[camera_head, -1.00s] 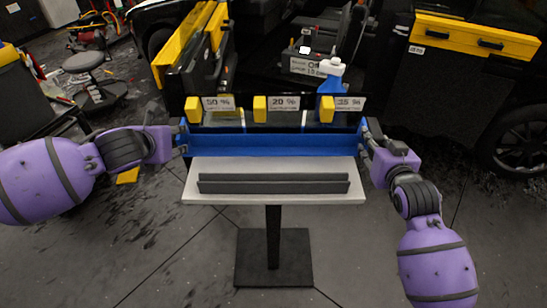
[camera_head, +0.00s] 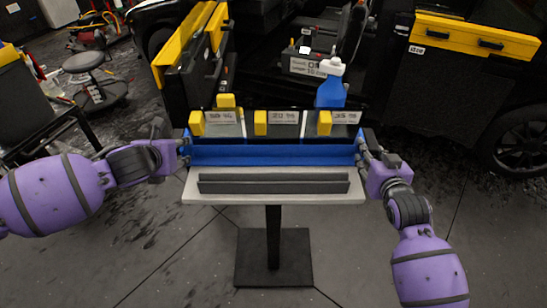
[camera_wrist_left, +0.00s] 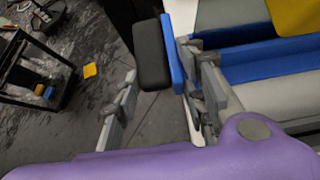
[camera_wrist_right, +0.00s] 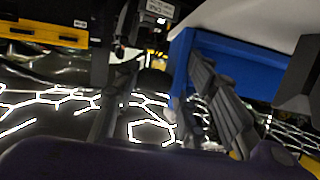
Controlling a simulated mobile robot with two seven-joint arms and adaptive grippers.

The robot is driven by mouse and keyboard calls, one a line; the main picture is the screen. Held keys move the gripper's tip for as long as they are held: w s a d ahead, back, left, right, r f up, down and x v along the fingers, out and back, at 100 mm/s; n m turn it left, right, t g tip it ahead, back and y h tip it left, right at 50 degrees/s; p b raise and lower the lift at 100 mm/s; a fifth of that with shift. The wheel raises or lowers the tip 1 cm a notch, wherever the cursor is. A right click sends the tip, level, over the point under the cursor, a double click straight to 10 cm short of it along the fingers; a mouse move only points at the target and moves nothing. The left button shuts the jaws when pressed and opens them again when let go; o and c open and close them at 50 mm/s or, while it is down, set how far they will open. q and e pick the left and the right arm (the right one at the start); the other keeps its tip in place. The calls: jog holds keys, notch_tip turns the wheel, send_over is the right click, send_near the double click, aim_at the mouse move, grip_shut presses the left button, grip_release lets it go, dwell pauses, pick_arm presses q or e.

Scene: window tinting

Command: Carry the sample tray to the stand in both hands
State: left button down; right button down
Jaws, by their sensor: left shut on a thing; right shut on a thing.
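The blue sample tray (camera_head: 275,154) spans between my two grippers. It holds dark samples with yellow blocks and white percentage labels. My left gripper (camera_head: 183,150) is shut on the tray's left end; my right gripper (camera_head: 363,152) is shut on its right end. The tray looks about level. The stand (camera_head: 274,197) has a pale top with a dark grey rail (camera_head: 274,183) along it, on a black post. The tray overlaps the back of the stand's top in the head view; I cannot tell whether they touch. The left wrist view also shows the blue tray (camera_wrist_left: 260,60).
A blue spray bottle (camera_head: 331,85) stands behind the tray. A stool (camera_head: 90,75) stands at the far left. The floor around the stand's base (camera_head: 273,258) is clear.

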pick_arm(q)
jog(key=c, duration=1.1)
grip_release()
pick_arm(e)
jog(key=c, duration=1.1)
grip_release()
pick_arm(q)
jog(key=v, duration=1.2)
pick_arm(e)
jog(key=v, duration=1.2)
jog(key=shift+s+f, duration=0.1)
